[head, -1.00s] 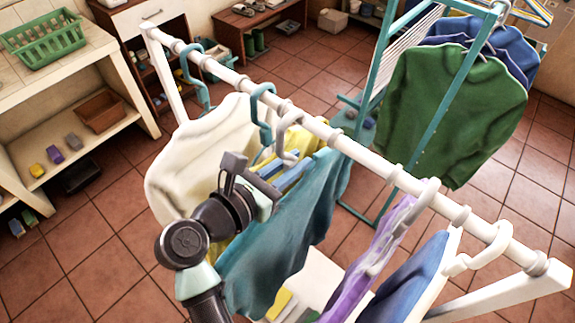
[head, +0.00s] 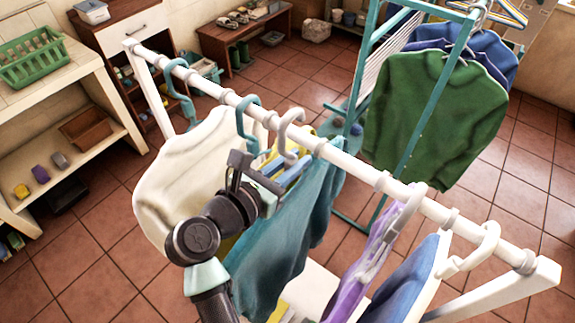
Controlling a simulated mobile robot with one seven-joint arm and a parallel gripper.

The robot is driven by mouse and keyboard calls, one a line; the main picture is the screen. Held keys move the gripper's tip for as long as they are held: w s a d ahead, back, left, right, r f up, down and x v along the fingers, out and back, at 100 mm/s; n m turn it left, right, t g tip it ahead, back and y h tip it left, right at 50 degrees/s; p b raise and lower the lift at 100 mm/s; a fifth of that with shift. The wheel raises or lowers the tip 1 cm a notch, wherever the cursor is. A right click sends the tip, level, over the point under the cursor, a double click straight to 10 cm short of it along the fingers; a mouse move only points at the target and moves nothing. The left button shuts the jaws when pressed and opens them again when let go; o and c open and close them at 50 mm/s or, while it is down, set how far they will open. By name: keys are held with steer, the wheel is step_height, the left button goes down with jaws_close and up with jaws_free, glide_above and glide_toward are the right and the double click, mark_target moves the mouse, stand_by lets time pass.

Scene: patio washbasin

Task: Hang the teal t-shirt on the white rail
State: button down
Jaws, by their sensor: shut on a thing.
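The teal t-shirt (head: 285,225) hangs down in front of the white rail (head: 345,163), in the middle of the head view. Its upper right end overlaps the rail in the picture. My gripper (head: 262,178) is at the shirt's upper left, on this side of the rail, shut at its hanger. The jaws' contact is partly hidden. A teal hook (head: 247,125) and a pale hook (head: 289,130) loop over the rail just above. I cannot tell whether either belongs to the teal t-shirt, or whether its hanger touches the rail.
A cream top (head: 190,165) hangs left, with a yellow garment (head: 303,135) behind my gripper. A purple garment (head: 365,250) and a blue one (head: 408,280) hang right. A green sweater (head: 435,115) hangs on a teal rack behind. Bare rail shows between the pale hook and purple garment's hook.

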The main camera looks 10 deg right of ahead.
steer(key=shift+w+d, duration=0.4)
steer(key=shift+f, duration=0.1)
steer(key=shift+f+b, duration=1)
steer(key=shift+f, duration=0.15)
steer(key=c, duration=0.7)
jaws_free()
steer(key=shift+s+a, duration=0.1)
steer(key=f+v, duration=0.1)
steer(key=v, duration=0.3)
steer(key=p+v, duration=0.1)
steer(key=v, duration=0.2)
steer(key=f+v, duration=0.1)
steer(key=v, duration=0.3)
steer(key=shift+s+a+f, duration=0.35)
steer(key=shift+s+a, duration=0.05)
steer(key=shift+s, duration=0.05)
